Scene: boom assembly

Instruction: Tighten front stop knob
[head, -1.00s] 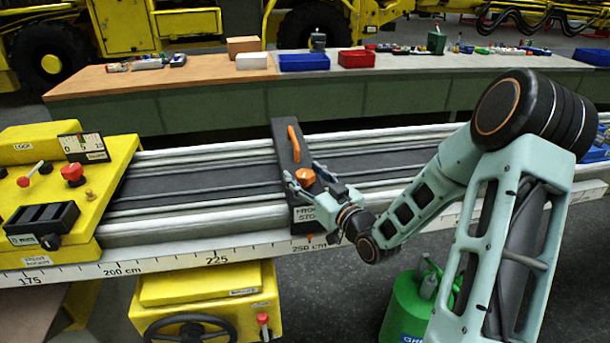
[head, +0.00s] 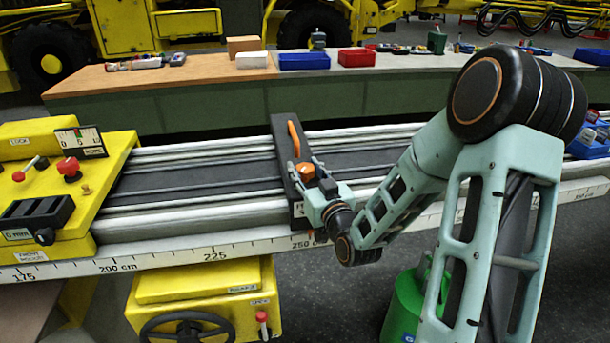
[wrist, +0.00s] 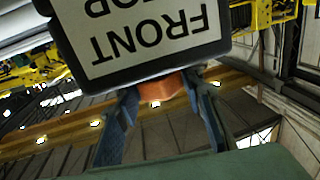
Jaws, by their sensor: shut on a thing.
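The front stop (head: 284,143) is a dark block lying across the rails, with an orange lever (head: 294,138) on its far part. Its orange knob (head: 304,173) sits on the near part. My gripper (head: 309,176) is at the knob, its fingers on either side of it and shut on it. In the wrist view the orange knob (wrist: 160,90) shows between my two blue-grey fingers (wrist: 163,110), just under the edge of the block. The block's white label (wrist: 145,32) reads "FRONT STOP" upside down there. Part of the knob is hidden by the fingers and block.
A long scale (head: 150,260) runs along the rail's front edge, with the stop near 250 cm. A yellow control unit (head: 110,165) stands at the left end. A yellow box with a handwheel (head: 190,328) and a green canister (head: 402,305) are below. A bench with trays is behind.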

